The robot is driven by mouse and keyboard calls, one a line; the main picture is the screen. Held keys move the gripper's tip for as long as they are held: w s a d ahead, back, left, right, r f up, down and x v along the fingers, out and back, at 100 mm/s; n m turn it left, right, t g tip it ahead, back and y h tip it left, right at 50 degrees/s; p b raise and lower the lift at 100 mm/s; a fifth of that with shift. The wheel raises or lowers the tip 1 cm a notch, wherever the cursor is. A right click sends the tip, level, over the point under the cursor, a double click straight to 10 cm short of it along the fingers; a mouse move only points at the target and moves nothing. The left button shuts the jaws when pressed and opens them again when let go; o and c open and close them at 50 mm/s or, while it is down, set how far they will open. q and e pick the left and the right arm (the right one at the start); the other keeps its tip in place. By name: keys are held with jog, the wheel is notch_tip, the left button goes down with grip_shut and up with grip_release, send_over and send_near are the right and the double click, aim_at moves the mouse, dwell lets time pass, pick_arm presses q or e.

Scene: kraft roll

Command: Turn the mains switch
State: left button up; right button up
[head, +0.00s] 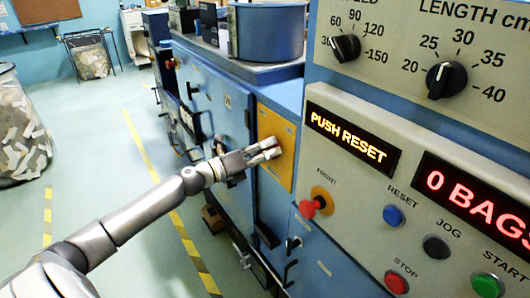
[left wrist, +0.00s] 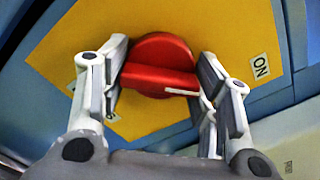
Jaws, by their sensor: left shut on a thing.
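The mains switch is a red rotary knob (left wrist: 160,55) with a raised bar handle on a yellow plate (left wrist: 75,50). The plate also shows on the blue cabinet front in the head view (head: 270,122). My left gripper (left wrist: 158,88) is shut on the red bar, one finger at each end, and it reaches the plate in the head view (head: 270,149), where it hides the knob. A white pointer line on the bar lies toward the right finger. An ON label (left wrist: 261,66) is to the right of the knob. My right gripper is not in view.
Right of the plate, a control panel carries a red knob marked FRONT (head: 312,207), a blue RESET button (head: 393,215) and a lit PUSH RESET display (head: 347,138). A round blue drum (head: 268,32) stands on top. Open floor lies left.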

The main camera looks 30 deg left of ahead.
pick_arm(q)
jog(key=shift+f, duration=0.15)
jog(key=o, duration=1)
jog(key=shift+s, duration=0.15)
jog(key=shift+v, duration=5.9)
jog(key=shift+a, duration=0.1)
